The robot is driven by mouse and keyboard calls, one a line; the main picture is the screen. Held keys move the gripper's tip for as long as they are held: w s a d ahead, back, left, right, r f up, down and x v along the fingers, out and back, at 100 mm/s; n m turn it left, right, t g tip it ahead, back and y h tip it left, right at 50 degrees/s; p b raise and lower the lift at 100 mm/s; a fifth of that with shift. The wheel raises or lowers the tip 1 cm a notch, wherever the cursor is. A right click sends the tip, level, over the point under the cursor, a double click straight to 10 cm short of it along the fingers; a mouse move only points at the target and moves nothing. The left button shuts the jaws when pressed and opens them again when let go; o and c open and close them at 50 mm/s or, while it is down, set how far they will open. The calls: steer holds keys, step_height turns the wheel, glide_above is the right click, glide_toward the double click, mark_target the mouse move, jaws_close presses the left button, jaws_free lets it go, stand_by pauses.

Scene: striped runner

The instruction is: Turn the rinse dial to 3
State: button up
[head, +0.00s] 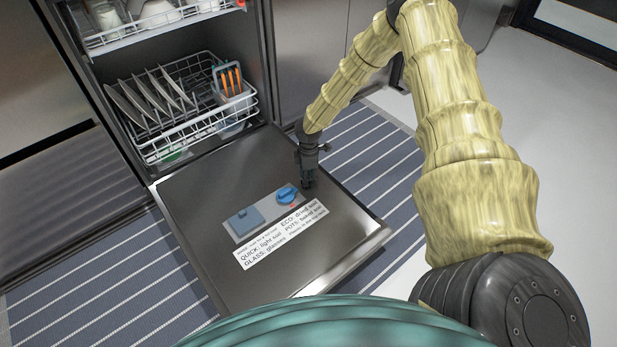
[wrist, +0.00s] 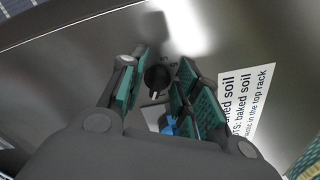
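A small dark round dial (wrist: 157,78) shows on the metal inner face of the open dishwasher door (head: 185,215). It has a pale mark at its lower edge in the wrist view, and small markings around it are too small to read. My gripper (wrist: 163,66) is open, with one green-padded finger on each side of the dial and visible gaps between. In the head view my gripper (head: 309,184) points down at the door just right of the blue round cap (head: 287,194) and hides the dial.
A grey panel with a blue square lid (head: 244,221) and the blue cap lies left of my gripper. A white printed label (head: 283,235) is nearer me. The lower rack (head: 160,155) holds plates and a cutlery basket. The striped runner (head: 90,270) lies underneath.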

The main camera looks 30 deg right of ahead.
jaws_close()
steer(key=shift+a+r+m+p, duration=0.1)
steer(key=shift+r+m+p, duration=0.15)
steer(key=shift+p, duration=0.35)
steer(key=shift+r+m+p, duration=0.1)
steer(key=shift+m+p, duration=0.45)
steer(key=shift+p, duration=0.25)
steer(key=m+p, duration=0.4)
steer(key=shift+s+a, duration=0.15)
steer(key=shift+s, duration=0.05)
steer(key=m+p, duration=0.1)
steer(key=m, duration=0.1)
steer(key=m+p, duration=0.1)
steer(key=m, duration=0.1)
steer(key=m+p, duration=0.2)
steer(key=shift+a+m, duration=0.3)
steer(key=shift+m, duration=0.1)
steer(key=m, duration=0.1)
steer(key=m+p, duration=0.1)
steer(key=m, duration=0.1)
steer(key=m+p, duration=0.1)
steer(key=m, duration=0.1)
steer(key=shift+a+f, duration=0.2)
steer(key=shift+f, duration=0.05)
steer(key=shift+m, duration=0.3)
